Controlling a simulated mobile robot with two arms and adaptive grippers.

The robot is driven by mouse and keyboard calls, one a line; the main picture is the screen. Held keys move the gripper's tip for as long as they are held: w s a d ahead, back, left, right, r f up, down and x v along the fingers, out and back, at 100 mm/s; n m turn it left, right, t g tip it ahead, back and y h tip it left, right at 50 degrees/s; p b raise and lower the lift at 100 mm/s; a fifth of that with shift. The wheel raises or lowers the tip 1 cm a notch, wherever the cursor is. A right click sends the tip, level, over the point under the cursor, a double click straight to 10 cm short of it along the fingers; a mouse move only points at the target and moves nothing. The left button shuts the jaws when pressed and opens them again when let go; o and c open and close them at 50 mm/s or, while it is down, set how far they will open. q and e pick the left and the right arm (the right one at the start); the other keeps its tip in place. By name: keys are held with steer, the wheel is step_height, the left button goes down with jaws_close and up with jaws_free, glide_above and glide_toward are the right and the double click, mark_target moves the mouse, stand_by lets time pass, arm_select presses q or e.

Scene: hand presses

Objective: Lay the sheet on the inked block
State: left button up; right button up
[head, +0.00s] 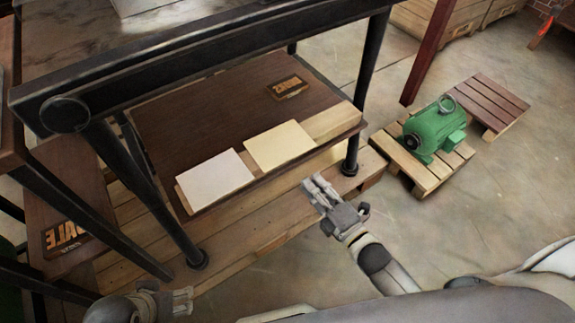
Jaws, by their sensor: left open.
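A white sheet (214,178) and a cream sheet (280,146) lie side by side along the front edge of a dark wooden shelf (205,115) under the press. A small block with raised orange letters (288,88) lies farther back on that shelf. Another lettered block (66,240) lies on a brown board at the left. I cannot tell which block is inked. My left gripper (183,301) is open at the bottom edge, well in front of the sheets. My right gripper (312,187) is empty, in front and right of the cream sheet; its finger gap is unclear.
The press's dark frame (200,58) and legs stand above and around the shelf. A wooden pallet (235,235) lies beneath. A green motor (434,128) sits on a small pallet at the right, with another pallet (490,103) behind. The floor at the lower right is clear.

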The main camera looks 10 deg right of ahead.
steer(key=b+x, duration=0.2)
steer(key=x, duration=0.2)
glide_toward(280, 144)
steer(key=w, duration=0.2)
arm_select(q)
steer(key=shift+w+d+f+t+b, duration=0.1)
steer(key=shift+w+d+t+b, duration=0.15)
steer(key=shift+w+t, duration=0.45)
steer(key=shift+w+d+f+t+b, duration=0.1)
steer(key=shift+w+d+t, duration=0.2)
steer(key=shift+w, duration=0.75)
arm_select(e)
steer(key=shift+w+a+f, duration=0.1)
steer(key=shift+w+a, duration=0.4)
steer(key=shift+w, duration=0.1)
jaws_close()
